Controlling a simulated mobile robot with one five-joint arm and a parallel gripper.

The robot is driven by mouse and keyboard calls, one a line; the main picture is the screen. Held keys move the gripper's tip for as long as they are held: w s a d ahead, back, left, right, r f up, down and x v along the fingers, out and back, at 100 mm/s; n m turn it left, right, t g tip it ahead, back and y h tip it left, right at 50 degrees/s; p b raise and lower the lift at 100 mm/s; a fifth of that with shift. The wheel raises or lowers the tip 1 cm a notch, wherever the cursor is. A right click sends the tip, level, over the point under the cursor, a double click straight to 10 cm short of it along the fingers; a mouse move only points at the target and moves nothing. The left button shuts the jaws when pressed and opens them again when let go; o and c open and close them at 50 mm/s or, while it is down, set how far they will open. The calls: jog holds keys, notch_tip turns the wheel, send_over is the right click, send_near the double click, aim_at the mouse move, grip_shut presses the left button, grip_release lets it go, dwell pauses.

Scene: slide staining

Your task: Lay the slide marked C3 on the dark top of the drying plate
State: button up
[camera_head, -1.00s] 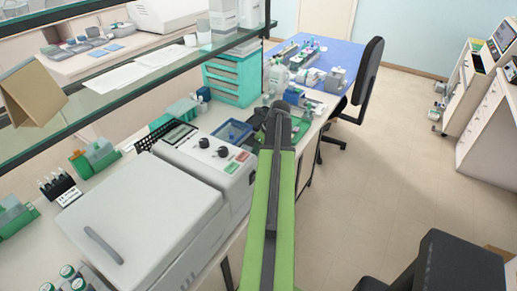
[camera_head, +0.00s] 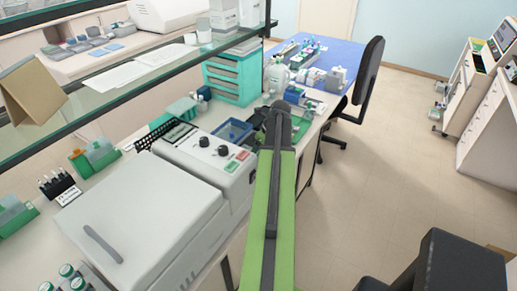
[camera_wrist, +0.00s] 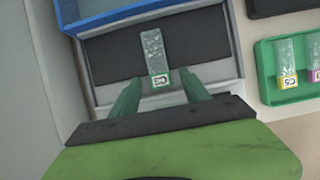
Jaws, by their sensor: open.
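A clear slide (camera_wrist: 152,49) with a green-edged label lies flat on the dark top of the drying plate (camera_wrist: 108,57) in the wrist view. The label's mark looks like C3, but it is small and turned. My gripper (camera_wrist: 160,80) is open, with its two green fingers apart on either side of the slide's label end. The fingers do not visibly grip the slide. In the head view my arm hides the gripper and the slide.
A green tray (camera_wrist: 268,76) with slides bearing yellow and magenta labels is right of the plate. A blue-rimmed container (camera_wrist: 125,12) adjoins its far side. In the head view a large white machine (camera_head: 145,215) fills the near bench, and a glass shelf (camera_head: 140,75) runs above.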

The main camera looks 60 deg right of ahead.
jog(key=shift+r, duration=0.1)
jog(key=p+v, duration=1.6)
jog(key=v, duration=0.1)
jog(key=shift+r, duration=0.1)
jog(key=shift+s, duration=0.1)
